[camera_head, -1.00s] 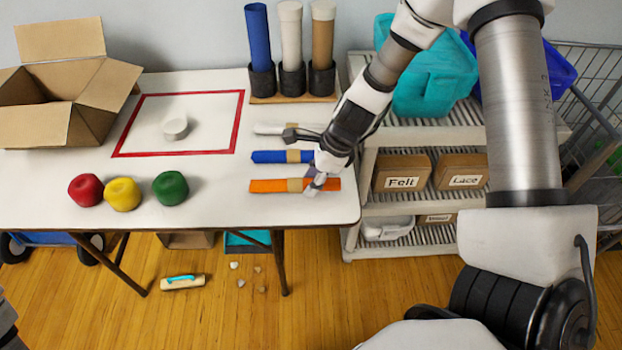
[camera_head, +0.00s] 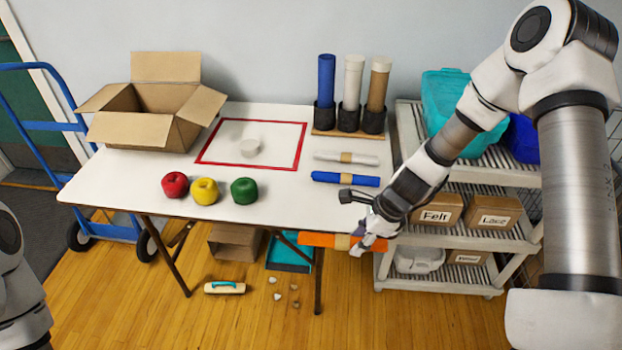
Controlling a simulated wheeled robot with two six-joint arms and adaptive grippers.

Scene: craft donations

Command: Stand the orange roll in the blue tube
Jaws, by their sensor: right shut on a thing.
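The orange roll (camera_head: 318,239) lies level in my right gripper (camera_head: 362,243), which is shut on it by its tan band, right of its middle. The roll is in front of the table's front edge, over the floor, and its right end shows past the fingers. The blue tube (camera_head: 327,78) stands upright in a black cup at the back right of the table, left of a white tube (camera_head: 352,80) and a brown tube (camera_head: 379,83). My left gripper is out of view; only part of my left arm shows at the left edge.
A blue roll (camera_head: 345,179) and a white roll (camera_head: 333,157) lie on the table (camera_head: 290,198). A shelf unit (camera_head: 447,286) stands close on the right.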

